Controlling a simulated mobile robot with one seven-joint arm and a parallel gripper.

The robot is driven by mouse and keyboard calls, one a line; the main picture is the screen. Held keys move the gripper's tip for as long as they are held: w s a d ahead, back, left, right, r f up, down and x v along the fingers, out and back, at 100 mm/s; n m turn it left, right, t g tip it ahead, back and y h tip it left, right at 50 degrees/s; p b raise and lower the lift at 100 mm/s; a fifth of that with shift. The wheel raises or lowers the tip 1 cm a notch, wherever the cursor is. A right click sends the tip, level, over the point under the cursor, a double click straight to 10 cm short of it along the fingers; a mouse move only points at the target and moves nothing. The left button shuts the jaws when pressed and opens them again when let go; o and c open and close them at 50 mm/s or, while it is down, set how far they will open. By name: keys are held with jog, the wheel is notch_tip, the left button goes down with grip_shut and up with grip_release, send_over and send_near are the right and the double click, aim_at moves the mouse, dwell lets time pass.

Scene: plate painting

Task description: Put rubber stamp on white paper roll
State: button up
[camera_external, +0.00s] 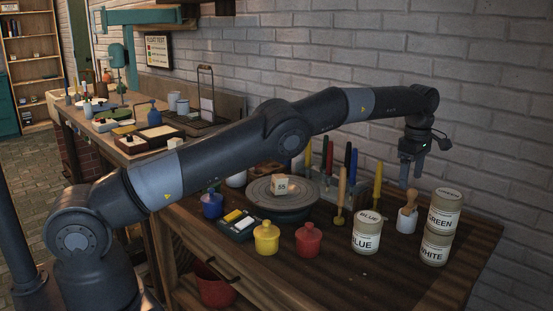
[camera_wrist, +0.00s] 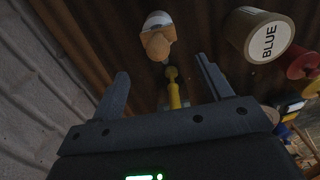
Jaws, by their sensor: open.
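A white cylinder (camera_external: 405,223), which looks like the white paper roll, stands on the table left of the stacked cans. A tan wooden piece with a rounded knob (camera_external: 411,198), which looks like the rubber stamp, is on top of it and seems tilted. In the wrist view the wooden piece (camera_wrist: 157,44) overlaps the white roll (camera_wrist: 158,19), ahead of the fingertips. Its underside is hidden, so I cannot tell how it rests. My gripper (camera_external: 411,174) is open and empty, pointing down above the roll and apart from the wooden piece; its fingers (camera_wrist: 162,72) show spread in the wrist view.
Stacked GREEN (camera_external: 443,214) and WHITE (camera_external: 435,249) cans stand close right of the roll; a BLUE can (camera_external: 366,236) stands left. A yellow-handled tool (camera_external: 377,186) stands upright behind and appears between my fingers in the wrist view (camera_wrist: 174,90). The brick wall (camera_external: 480,110) is close behind.

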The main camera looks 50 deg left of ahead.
jog(key=s+a+r+m+t, duration=0.1)
jog(key=s+a+r+m, duration=0.3)
jog(key=a+r, duration=1)
jog(key=s+a+r+m+t+h, duration=0.1)
jog(key=s+a+r+m, duration=0.15)
jog(key=s+r, duration=0.3)
jog(key=s+a+r+m+t, duration=0.1)
jog(key=s+a+r, duration=0.35)
jog(key=s, duration=0.25)
jog(key=s+a+f+m+t, duration=0.1)
jog(key=s+a+m, duration=0.25)
jog(key=s, duration=0.95)
jog(key=s+a+f+m+t, duration=0.1)
jog(key=s+a+m, duration=0.25)
jog(key=s, duration=1.05)
jog(key=s+f+m+y, duration=0.1)
jog(key=s+f+m, duration=0.2)
jog(key=s+f, duration=0.2)
jog(key=shift+s+a+f+t, duration=0.15)
jog(key=shift+s+f+t, duration=0.15)
jog(key=shift+s, duration=0.95)
